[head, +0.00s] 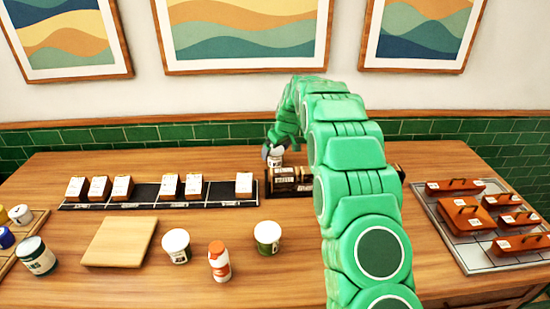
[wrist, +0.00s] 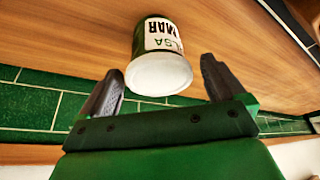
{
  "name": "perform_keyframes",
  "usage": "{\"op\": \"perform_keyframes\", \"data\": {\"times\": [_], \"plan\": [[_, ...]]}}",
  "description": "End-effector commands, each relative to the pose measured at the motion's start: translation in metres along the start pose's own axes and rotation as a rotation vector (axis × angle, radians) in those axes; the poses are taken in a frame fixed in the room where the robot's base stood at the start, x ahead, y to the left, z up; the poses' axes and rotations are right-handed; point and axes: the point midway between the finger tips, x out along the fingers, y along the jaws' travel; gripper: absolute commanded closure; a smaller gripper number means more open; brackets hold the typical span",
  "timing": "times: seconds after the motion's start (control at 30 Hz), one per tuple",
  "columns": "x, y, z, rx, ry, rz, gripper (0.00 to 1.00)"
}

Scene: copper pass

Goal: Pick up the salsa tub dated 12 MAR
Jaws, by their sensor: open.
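A small tub (wrist: 158,38) with a white lid and green body is in the wrist view, its label upside down there. I can read "MAR" and part of "SALSA"; the day number is not readable. My gripper (wrist: 162,66) is open, with one finger on each side of the tub's lid end and visible gaps beside it. In the head view the tub (head: 275,161) is at the back of the table, and my gripper (head: 272,150) is right at it, partly covering it.
A dark rack (head: 290,187) stands in front of the tub. White-lidded tubs (head: 176,246) (head: 267,237) and an orange-capped bottle (head: 218,262) stand nearer, beside a wooden board (head: 120,243). A tray of copper-coloured boxes (head: 447,229) is at right.

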Motion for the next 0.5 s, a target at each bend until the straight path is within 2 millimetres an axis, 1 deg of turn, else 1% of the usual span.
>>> {"op": "perform_keyframes", "data": {"times": [0.03,0.1,0.23,0.33,0.5], "plan": [[0.008,0.0,0.001,0.0,-0.002,-0.001,0.03],[0.016,0.0,0.001,0.0,0.0,0.0,0.03],[0.028,0.001,0.0,0.0,0.003,0.001,0.03],[0.032,0.001,-0.001,0.001,0.003,0.002,0.03],[0.032,0.001,-0.001,0.001,0.003,0.002,0.03]]}}
